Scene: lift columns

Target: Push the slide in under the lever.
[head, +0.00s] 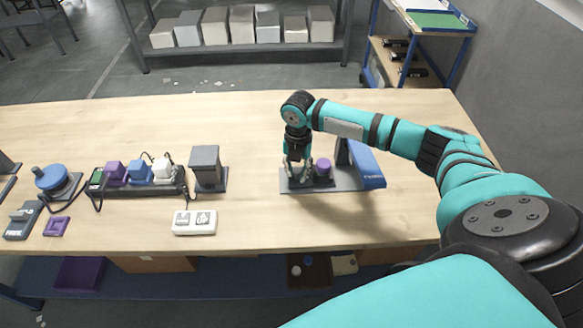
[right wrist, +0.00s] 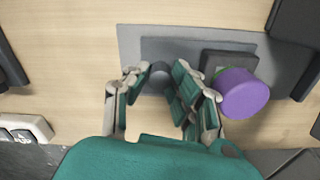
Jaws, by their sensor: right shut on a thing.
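The press stands on the table with a grey base plate (head: 345,187) and a blue lever (head: 366,165) at its right end. The slide (right wrist: 185,47) is a darker grey plate lying on the base, with a small grey knob (right wrist: 159,77). A purple cylinder (head: 323,165) sits on a dark block at its right; it also shows in the right wrist view (right wrist: 243,93). The cylinder is left of the lever, not under it. My right gripper (head: 298,171) points down and is shut on the slide's knob. My left gripper is out of view.
A white two-button box (head: 194,222) lies near the front edge. A grey block stand (head: 207,167), a row of coloured plugs (head: 140,172) and a blue round device (head: 52,178) stand to the left. The table behind the press is clear.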

